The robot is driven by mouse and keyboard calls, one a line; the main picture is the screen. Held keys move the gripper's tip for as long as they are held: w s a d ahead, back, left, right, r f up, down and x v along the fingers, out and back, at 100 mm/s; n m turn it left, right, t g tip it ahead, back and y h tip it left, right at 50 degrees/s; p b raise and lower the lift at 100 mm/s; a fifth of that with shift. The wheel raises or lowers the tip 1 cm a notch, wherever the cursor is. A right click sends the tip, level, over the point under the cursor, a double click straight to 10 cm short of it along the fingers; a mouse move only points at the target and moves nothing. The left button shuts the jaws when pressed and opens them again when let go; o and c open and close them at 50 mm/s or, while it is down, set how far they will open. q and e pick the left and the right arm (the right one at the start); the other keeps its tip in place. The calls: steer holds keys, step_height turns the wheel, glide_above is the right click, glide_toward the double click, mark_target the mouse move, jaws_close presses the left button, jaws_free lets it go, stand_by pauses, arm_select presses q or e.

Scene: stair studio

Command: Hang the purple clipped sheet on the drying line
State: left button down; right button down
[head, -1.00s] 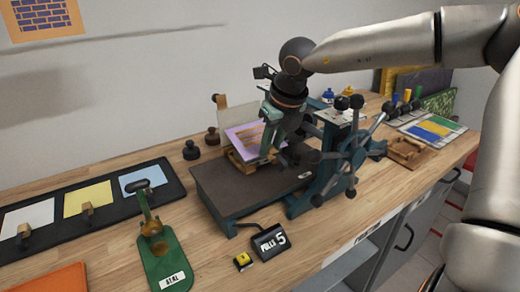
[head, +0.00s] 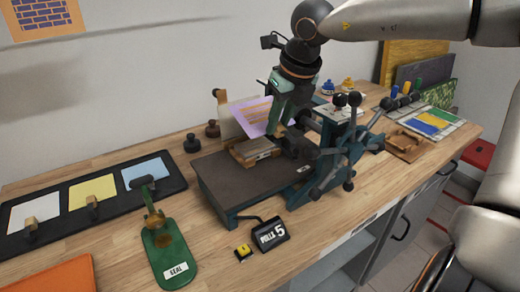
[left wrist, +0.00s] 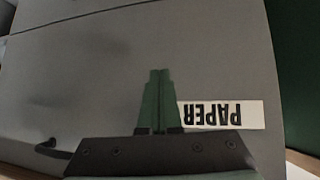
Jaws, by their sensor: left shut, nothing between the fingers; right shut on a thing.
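The purple sheet (head: 251,117) with an orange-brown print is tilted in the air above the press in the head view. My right gripper (head: 281,122) is shut on it at its right side and hides part of it. The sheet's clip cannot be made out. My left gripper (left wrist: 158,75) is shut and empty in the left wrist view, in front of a grey surface with a PAPER label (left wrist: 222,115). A thin grey line (head: 120,47) crosses the wall; I cannot tell whether it is the drying line or a shadow.
The press bed (head: 225,182) with a wooden block (head: 254,152) lies under the sheet, and the press's spoked wheel (head: 345,160) stands to the right. A pale panel (head: 228,117) stands upright behind the sheet. A black tray (head: 172,168) and a green stand (head: 168,255) are at left.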

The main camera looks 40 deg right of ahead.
steer(key=s, duration=0.1)
steer(key=s+r, duration=0.1)
steer(key=s, duration=0.1)
steer(key=shift+s+a+b, duration=0.15)
steer(key=shift+s+b, duration=0.05)
steer(key=shift+b, duration=0.15)
steer(key=s, duration=0.2)
steer(key=s+r, duration=0.1)
steer(key=s, duration=0.1)
steer(key=shift+a+b, duration=0.25)
steer(key=shift+b, duration=0.15)
